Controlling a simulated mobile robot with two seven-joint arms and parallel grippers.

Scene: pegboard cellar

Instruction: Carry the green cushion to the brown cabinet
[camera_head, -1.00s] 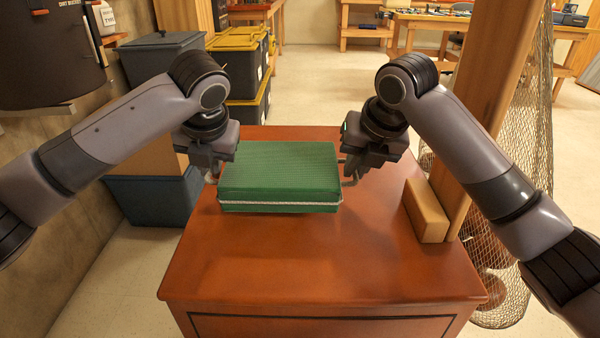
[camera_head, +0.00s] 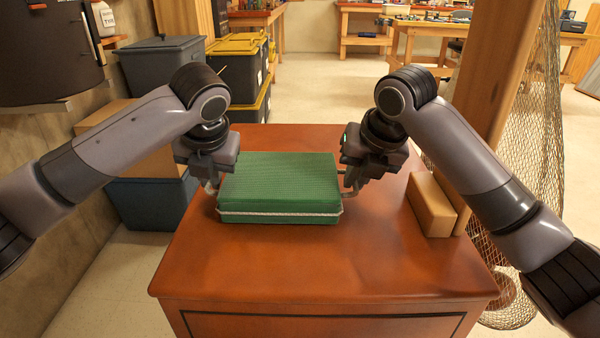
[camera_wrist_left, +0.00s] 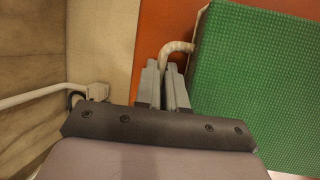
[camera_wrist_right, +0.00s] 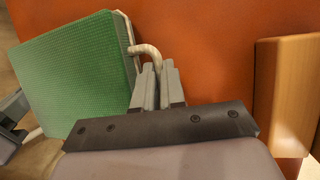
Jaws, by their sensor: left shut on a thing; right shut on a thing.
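The green cushion (camera_head: 280,184) is a boxy block with a pale cord along its front side and a pale handle at each end. It is over the top of the brown cabinet (camera_head: 320,265); I cannot tell whether it touches. My left gripper (camera_head: 211,187) is shut on the handle at its left end, and that handle shows in the left wrist view (camera_wrist_left: 172,50). My right gripper (camera_head: 350,184) is shut on the right-end handle, seen in the right wrist view (camera_wrist_right: 148,52). The cushion looks level between both grippers.
A small wooden block (camera_head: 431,204) lies at the cabinet top's right side, near a wooden post (camera_head: 500,90) and a hanging net (camera_head: 540,140). Dark bins with yellow lids (camera_head: 237,75) stand behind at left. The cabinet's front top is clear.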

